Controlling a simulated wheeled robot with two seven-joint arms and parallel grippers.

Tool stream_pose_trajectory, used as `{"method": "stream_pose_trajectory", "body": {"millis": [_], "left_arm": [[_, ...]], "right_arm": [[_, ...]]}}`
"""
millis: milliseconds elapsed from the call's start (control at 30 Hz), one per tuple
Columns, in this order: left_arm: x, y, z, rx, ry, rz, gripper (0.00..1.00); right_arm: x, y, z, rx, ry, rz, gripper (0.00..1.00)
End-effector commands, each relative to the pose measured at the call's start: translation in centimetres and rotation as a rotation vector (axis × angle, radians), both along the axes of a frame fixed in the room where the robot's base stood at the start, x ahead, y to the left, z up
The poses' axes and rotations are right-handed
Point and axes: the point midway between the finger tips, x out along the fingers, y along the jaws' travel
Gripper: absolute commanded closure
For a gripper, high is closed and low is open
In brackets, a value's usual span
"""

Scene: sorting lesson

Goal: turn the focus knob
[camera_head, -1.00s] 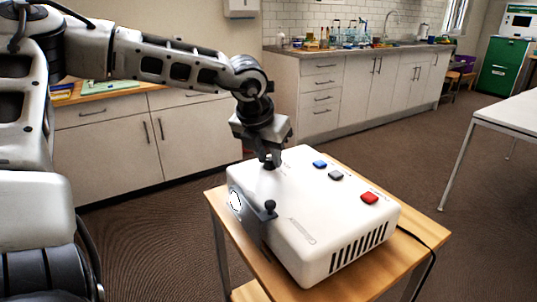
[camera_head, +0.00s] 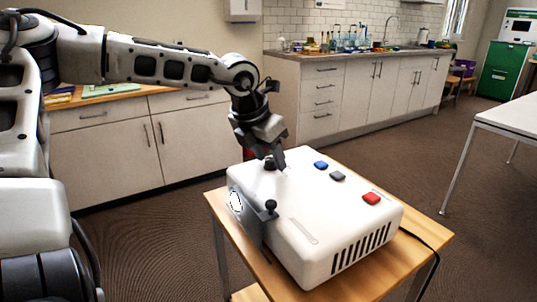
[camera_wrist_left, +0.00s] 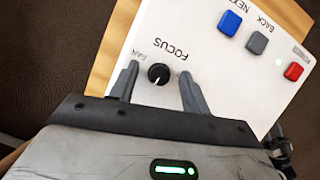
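The focus knob (camera_wrist_left: 159,74) is a small round black knob with a white pointer line, on the top of a white projector-like box (camera_head: 313,211). The word FOCUS is printed beside it. My left gripper (camera_wrist_left: 157,82) is open, with one finger on each side of the knob and gaps between fingers and knob in the left wrist view. In the head view my left gripper (camera_head: 273,164) is tilted down at the box's back left corner, and its fingers partly hide the knob.
Blue (camera_head: 321,165), grey (camera_head: 337,176) and red (camera_head: 371,198) buttons sit on the box top. The box rests on a small wooden table (camera_head: 420,245). A cable runs off its right side.

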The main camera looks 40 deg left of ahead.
Motion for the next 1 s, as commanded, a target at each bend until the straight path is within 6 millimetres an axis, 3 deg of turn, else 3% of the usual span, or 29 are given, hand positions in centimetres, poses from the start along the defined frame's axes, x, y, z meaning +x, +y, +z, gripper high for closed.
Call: {"method": "stream_pose_trajectory", "body": {"millis": [233,700,1000], "left_arm": [[-0.5,0.0,1.4,-0.001,-0.003,0.000,0.53],[-4.5,0.2,11.3,0.001,-0.005,0.000,0.53],[-6.0,0.2,14.5,0.001,-0.001,-0.001,0.53]], "right_arm": [[0.0,0.0,0.1,-0.001,0.002,0.000,0.53],[0.4,0.1,0.8,0.008,-0.002,-0.007,0.53],[0.3,0.1,0.5,0.008,0.007,-0.009,0.53]]}}
